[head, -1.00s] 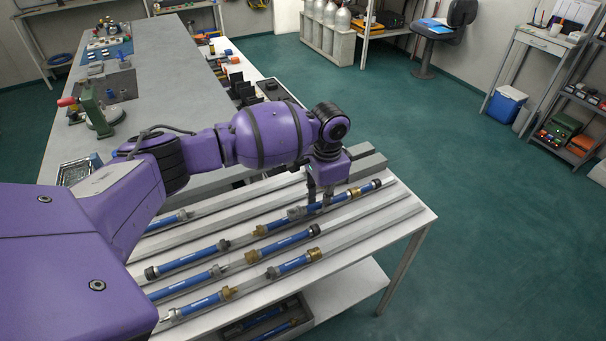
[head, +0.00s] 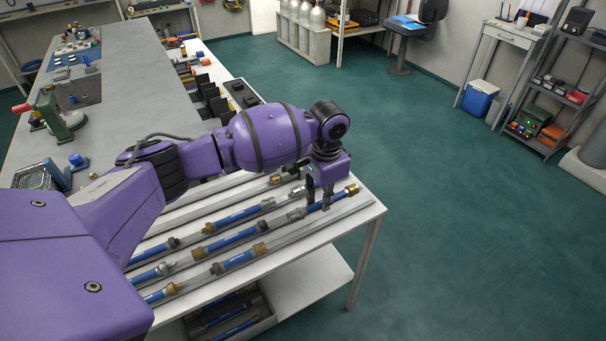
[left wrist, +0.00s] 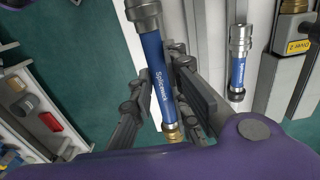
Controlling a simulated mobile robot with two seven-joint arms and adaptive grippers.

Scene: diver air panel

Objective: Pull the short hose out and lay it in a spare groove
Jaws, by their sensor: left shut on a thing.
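My left gripper (head: 318,207) is shut around a blue hose (head: 340,196) near the right end of the grooved rack. The hose has a brass end and a grey end fitting. In the left wrist view the hose (left wrist: 156,70) runs between the two fingers, with the grey fitting at the top and brass at the bottom. I cannot tell how far it is above the rack. Several other blue hoses (head: 238,260) lie in the parallel grooves of the rack (head: 340,210). My right gripper is not in view.
A long grey bench (head: 130,85) with a green vice-like device (head: 60,118) stands at the left. A crate (head: 240,310) of more hoses is on the shelf below. Open green floor lies right of the rack table.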

